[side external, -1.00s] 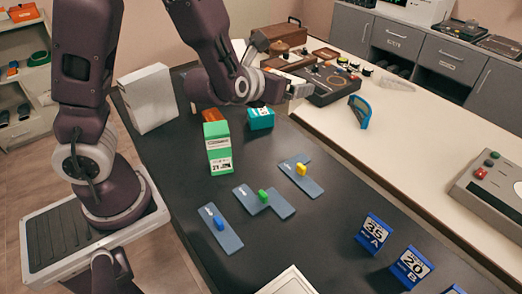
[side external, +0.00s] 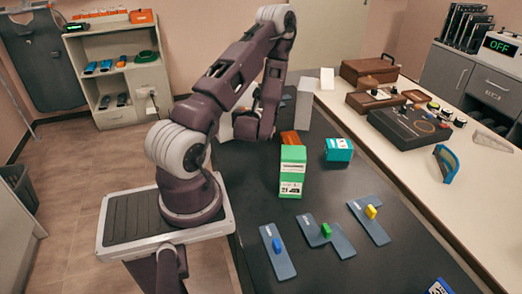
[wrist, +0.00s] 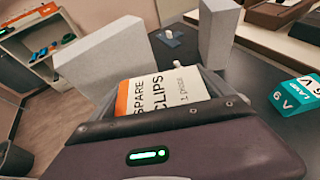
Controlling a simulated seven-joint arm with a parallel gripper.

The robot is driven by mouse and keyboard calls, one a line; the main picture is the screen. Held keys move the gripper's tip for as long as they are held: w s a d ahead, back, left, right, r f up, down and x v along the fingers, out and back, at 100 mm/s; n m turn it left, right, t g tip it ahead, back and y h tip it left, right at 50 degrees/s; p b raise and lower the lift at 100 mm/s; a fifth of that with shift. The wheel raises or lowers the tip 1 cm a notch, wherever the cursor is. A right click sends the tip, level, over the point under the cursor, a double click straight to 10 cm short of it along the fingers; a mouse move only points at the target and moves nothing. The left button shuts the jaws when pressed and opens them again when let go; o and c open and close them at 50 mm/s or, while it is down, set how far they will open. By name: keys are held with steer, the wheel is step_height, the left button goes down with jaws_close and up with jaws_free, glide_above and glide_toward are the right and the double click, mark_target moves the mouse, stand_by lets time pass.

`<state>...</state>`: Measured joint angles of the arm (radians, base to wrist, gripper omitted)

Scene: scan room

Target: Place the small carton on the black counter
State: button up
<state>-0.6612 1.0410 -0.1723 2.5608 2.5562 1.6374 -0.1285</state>
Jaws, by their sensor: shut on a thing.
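A small white carton (wrist: 172,92) with an orange end and the words "SPARE CLIPS" is in the wrist view. My gripper (wrist: 160,108) is shut on it, with a dark finger on either side. In the side external view my own arm hides the fingers and the held carton. The black counter (side external: 325,185) runs across the middle of that view; its surface also shows in the wrist view (wrist: 255,75). I cannot tell how high the carton is above the counter.
A green carton (side external: 292,168) stands on the counter with an orange thing (side external: 290,138) behind it. A teal box (side external: 339,149) and white boxes (side external: 304,100) stand nearby. Grey-blue plates (side external: 277,252) with coloured pieces lie in front. Open counter lies between them.

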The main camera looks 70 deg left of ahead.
mark_target(247, 150)
steer(key=shift+n+g, duration=0.4)
steer(key=shift+g, duration=0.1)
steer(key=s, duration=0.1)
steer(key=s+a+f, duration=0.1)
steer(key=s, duration=0.1)
steer(key=shift+s+a+f, duration=0.2)
steer(key=shift+a+f, duration=0.1)
steer(key=shift+f, duration=0.05)
step_height(247, 150, down, 10)
steer(key=shift+r, duration=0.2)
steer(key=shift+f, duration=0.15)
steer(key=o, duration=1.1)
steer(key=shift+o, duration=0.2)
